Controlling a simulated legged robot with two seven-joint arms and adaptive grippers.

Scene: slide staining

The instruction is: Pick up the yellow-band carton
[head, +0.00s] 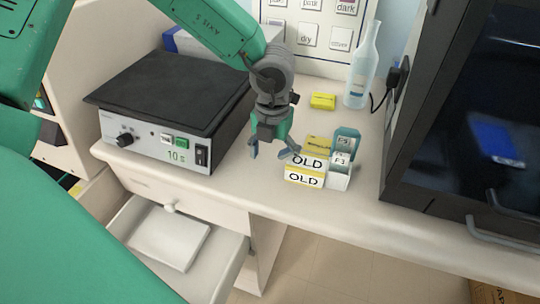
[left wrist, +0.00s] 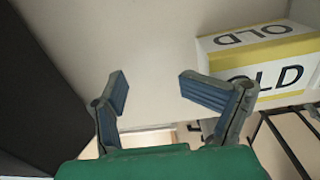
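The yellow-band carton (head: 304,180) is a white box marked OLD on its top and front. It stands upright on the counter in the head view. In the left wrist view the carton (left wrist: 262,54) fills the upper right, with its yellow band across it. My left gripper (head: 272,150) is open and empty, just left of the carton in the head view. In the left wrist view the right-hand finger is close to the carton; I cannot tell whether they touch. My right gripper is not in view.
A white box with a teal top (head: 341,168) stands close against the carton's right side. A black-topped device (head: 165,105) is at left, and a dark cabinet (head: 460,120) at right. A yellow block (head: 323,101) and a bottle (head: 362,70) stand behind. An open drawer (head: 225,262) is below.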

